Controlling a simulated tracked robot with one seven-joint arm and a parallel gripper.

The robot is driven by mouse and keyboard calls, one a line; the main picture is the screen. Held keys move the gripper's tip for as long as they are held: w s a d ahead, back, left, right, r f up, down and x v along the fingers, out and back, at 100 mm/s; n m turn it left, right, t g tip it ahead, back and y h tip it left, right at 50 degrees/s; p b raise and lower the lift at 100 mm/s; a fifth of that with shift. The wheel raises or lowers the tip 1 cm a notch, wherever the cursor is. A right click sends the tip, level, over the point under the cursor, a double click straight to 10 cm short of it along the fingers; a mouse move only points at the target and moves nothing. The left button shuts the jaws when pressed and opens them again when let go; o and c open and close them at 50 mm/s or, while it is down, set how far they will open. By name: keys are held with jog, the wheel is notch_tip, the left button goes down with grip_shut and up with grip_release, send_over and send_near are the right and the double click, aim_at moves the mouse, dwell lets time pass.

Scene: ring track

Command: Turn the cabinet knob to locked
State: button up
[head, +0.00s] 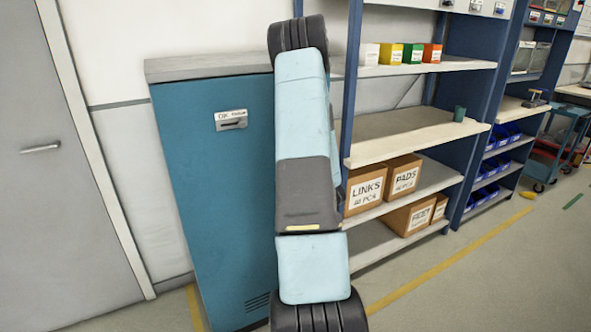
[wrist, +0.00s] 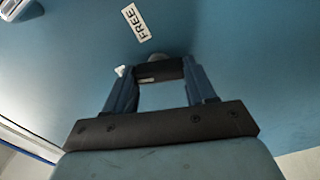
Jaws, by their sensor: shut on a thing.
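The blue cabinet (head: 215,190) stands left of centre in the head view, and its blue front fills most of the wrist view (wrist: 235,65). In the wrist view my gripper (wrist: 160,72) is against this front, shut on the knob (wrist: 176,64). Only a little grey of the knob shows behind the dark fingertips, so its turn angle cannot be told. A small white piece (wrist: 120,71) shows just left of the fingertips. A white label reading FREE (wrist: 135,22) is above them. In the head view my arm hides the gripper and knob.
A grey handle with a label (head: 231,120) is on the cabinet front. Shelving (head: 410,135) with cardboard boxes (head: 366,190) and small coloured boxes stands right of my arm. A grey door (head: 45,200) is at left. The floor at lower right (head: 480,285) is clear.

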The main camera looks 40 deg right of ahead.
jog(key=shift+w+a+f+n, duration=0.1)
jog(key=shift+a+f+n, duration=0.05)
jog(key=shift+n, duration=0.65)
jog(key=shift+a+f+n, duration=0.1)
jog(key=shift+n, duration=0.7)
jog(key=o, duration=1)
jog(key=shift+d+r, duration=0.1)
jog(key=shift+d, duration=0.05)
jog(key=shift+o, duration=0.2)
jog(key=v, duration=1.4)
jog(key=shift+w, duration=0.15)
